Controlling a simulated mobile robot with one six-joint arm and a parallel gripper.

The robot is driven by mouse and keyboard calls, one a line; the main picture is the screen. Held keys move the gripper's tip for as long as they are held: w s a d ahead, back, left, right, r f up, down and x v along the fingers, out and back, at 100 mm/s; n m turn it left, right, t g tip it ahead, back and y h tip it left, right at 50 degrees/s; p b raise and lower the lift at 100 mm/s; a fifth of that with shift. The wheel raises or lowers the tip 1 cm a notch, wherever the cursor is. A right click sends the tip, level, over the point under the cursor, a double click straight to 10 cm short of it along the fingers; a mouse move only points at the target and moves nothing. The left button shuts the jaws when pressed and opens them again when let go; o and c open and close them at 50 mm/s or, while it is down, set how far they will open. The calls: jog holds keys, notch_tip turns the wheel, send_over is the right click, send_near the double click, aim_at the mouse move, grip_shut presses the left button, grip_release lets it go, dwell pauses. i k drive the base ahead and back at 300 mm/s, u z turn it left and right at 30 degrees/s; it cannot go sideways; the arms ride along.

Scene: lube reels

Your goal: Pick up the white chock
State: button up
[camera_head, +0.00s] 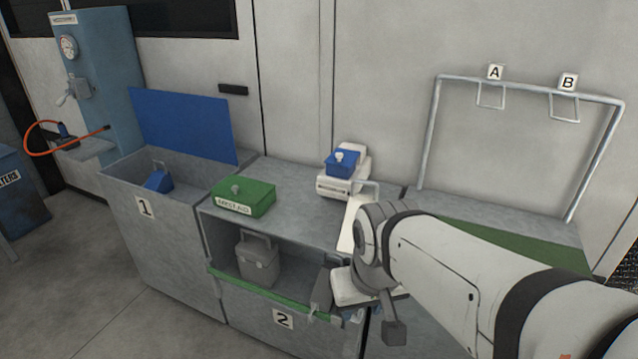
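A white wedge-like piece (352,222) with a thin grey handle stands on the grey counter, just behind my wrist. It looks like the white chock, but my arm hides its right and lower part. My gripper (356,322) hangs in front of the counter's front edge, lower than the white piece and nearer the camera. Its two dark fingers are spread wide apart, and I see nothing held between them. A blue wedge with a handle (158,181) lies in the open bin marked 1.
A green first-aid box (243,197) and a white device (345,184) carrying a blue box (342,163) stand on the counter. A grey handled case (258,264) sits in the open compartment below. A metal frame (436,130) with hooks A and B rises at right.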

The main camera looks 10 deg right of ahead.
aim_at(346, 243)
jog(key=i, duration=0.85)
jog(key=z, duration=0.05)
